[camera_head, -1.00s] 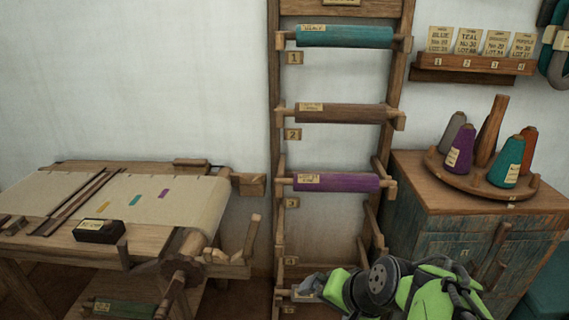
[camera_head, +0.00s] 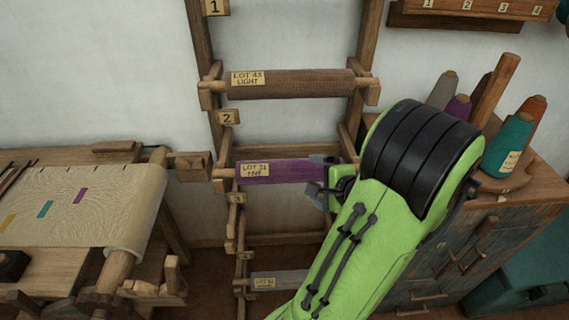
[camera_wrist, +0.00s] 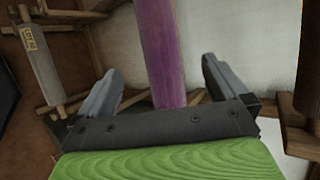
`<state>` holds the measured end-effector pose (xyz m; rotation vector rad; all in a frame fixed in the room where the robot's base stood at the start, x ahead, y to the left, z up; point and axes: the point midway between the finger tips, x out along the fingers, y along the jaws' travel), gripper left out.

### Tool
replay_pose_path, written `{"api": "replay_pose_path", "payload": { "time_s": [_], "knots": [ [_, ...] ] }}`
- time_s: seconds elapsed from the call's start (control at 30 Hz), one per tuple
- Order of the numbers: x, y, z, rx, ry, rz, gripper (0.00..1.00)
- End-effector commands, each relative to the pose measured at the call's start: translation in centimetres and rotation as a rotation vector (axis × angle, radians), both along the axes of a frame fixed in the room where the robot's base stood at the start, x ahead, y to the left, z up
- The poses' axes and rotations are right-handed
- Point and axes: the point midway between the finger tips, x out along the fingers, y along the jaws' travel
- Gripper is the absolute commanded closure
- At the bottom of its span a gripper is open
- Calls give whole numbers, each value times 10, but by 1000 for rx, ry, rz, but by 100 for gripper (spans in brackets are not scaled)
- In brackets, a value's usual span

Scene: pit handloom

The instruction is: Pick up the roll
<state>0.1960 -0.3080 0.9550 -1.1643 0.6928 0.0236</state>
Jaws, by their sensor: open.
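A purple roll (camera_head: 285,172) with a paper label reading LOT 21 lies across the wooden rack below the tag 2. Its right end is partly hidden by my gripper (camera_head: 325,180). In the wrist view the purple roll (camera_wrist: 160,50) runs upright between the two grey fingers of my gripper (camera_wrist: 161,66). The fingers are open, with a gap on each side of the roll. I cannot tell how deep the roll sits between them. A brown roll (camera_head: 300,85), labelled LOT 43 LIGHT, rests on the rack above.
A grey roll (camera_head: 277,281) lies lower on the rack (camera_head: 203,125); it also shows in the wrist view (camera_wrist: 40,60). The loom table (camera_head: 75,260) stands left. A wooden cabinet (camera_head: 455,270) with thread cones (camera_head: 512,140) stands close on the right.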

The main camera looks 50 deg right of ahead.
Motion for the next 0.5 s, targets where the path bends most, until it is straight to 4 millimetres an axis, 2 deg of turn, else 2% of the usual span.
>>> {"api": "replay_pose_path", "payload": {
  "time_s": [0.03, 0.23, 0.5],
  "knots": [
    [12, -2, -10, 2, -1, 9, 0],
    [52, -18, -36, 0, 0, 10, 0],
    [81, -32, -56, 0, 1, 9, 0]
  ]
}}
